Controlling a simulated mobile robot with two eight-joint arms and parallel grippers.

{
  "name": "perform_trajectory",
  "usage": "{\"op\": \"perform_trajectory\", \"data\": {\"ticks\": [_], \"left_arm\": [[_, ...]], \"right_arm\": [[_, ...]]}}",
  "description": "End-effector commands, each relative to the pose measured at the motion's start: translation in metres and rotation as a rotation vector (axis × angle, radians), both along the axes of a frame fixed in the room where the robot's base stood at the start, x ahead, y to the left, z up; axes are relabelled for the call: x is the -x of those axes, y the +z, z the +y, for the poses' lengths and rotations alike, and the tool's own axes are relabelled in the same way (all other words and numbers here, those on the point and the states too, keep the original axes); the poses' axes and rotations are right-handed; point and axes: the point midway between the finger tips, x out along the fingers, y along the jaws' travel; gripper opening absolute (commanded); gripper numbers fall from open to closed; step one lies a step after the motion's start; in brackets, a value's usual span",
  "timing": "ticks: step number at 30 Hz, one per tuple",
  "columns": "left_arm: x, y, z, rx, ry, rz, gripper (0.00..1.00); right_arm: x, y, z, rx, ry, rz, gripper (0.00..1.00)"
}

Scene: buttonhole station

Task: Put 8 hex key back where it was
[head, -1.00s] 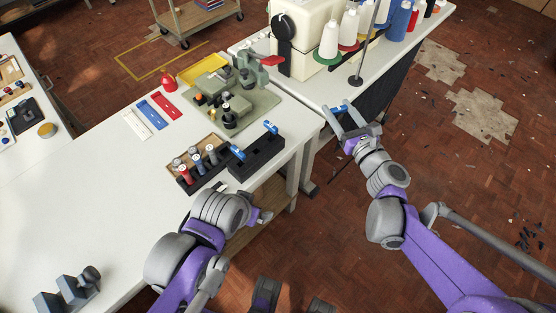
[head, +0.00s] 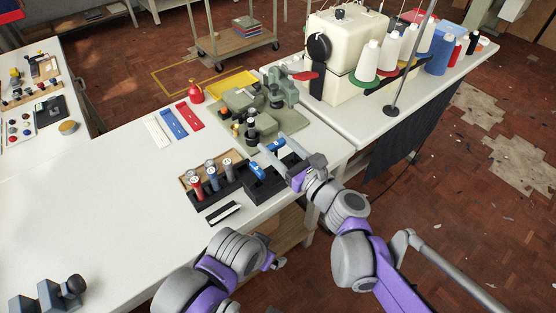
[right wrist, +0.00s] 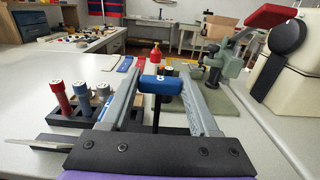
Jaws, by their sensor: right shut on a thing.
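My right gripper (head: 274,143) is shut on a hex key with a blue handle (right wrist: 160,84), held crosswise between the fingertips. The handle bears a small white mark, probably an 8. Its dark shaft (right wrist: 156,113) points down. In the head view the gripper is over or just beyond the black holder block (head: 262,190) at the bench's right side. Another blue handle (head: 258,172) stands at the holder's left end. My arm and fingers hide the rest of the holder, and I cannot tell whether the shaft touches it. My left gripper (head: 272,262) is low near the bench's front edge, its jaws unclear.
Left of the holder, a black rack (head: 225,181) carries several red, blue and grey handled tools. A green-based press (head: 258,113) stands behind. A red oiler (head: 196,94) and the sewing machine (head: 342,55) are farther back.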

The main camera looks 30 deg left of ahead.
Motion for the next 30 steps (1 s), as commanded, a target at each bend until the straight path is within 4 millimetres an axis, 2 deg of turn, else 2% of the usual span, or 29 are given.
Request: {"op": "perform_trajectory", "data": {"ticks": [9, 15, 16, 26, 30], "left_arm": [[0.0, -0.013, 0.0, 0.0, 0.0, 0.005, 0.96], [0.0, -0.012, 0.0, 0.0, 0.0, 0.004, 0.96], [0.0, -0.012, 0.0, 0.0, 0.0, 0.004, 0.96], [0.0, -0.012, 0.0, 0.0, 0.0, 0.004, 0.96], [0.0, -0.012, 0.0, 0.0, 0.0, 0.004, 0.96]], "right_arm": [[-0.001, -0.04, -0.001, 0.004, -0.002, -0.001, 0.0], [-0.001, -0.04, -0.001, 0.005, -0.004, -0.002, 0.0], [-0.001, -0.04, -0.001, 0.005, -0.004, -0.002, 0.13], [0.0, -0.039, -0.001, 0.001, -0.002, -0.001, 0.72], [0.0, -0.038, -0.001, 0.001, -0.001, -0.001, 0.74]]}}
